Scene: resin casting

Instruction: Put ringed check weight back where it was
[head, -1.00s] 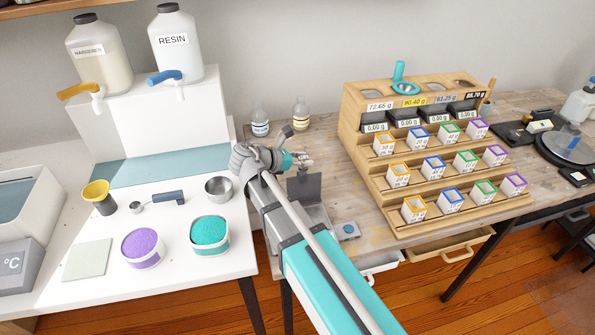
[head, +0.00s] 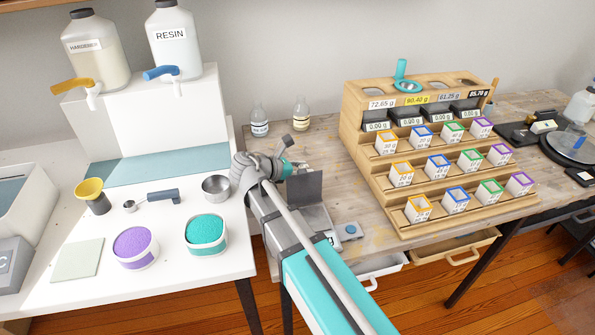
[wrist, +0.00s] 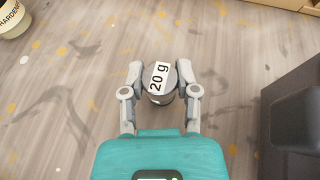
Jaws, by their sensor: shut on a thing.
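A small dark, round weight (wrist: 161,98) with a white "20 g" label sits between the fingertips of my gripper (wrist: 160,78) in the wrist view. The gripper is shut on it, a finger on each side. The bench top shows behind it; I cannot tell how high it is held. No ring on the weight can be made out from here. In the head view my gripper (head: 287,167) is over the wooden bench, behind the small scale with a dark raised lid (head: 304,190).
A stepped wooden rack (head: 350,115) with several labelled boxes stands to the right. Two small bottles stand at the back; one is the hardener bottle (wrist: 12,18). A dark block (wrist: 292,118) is close on the gripper's right. Bare bench lies around the weight.

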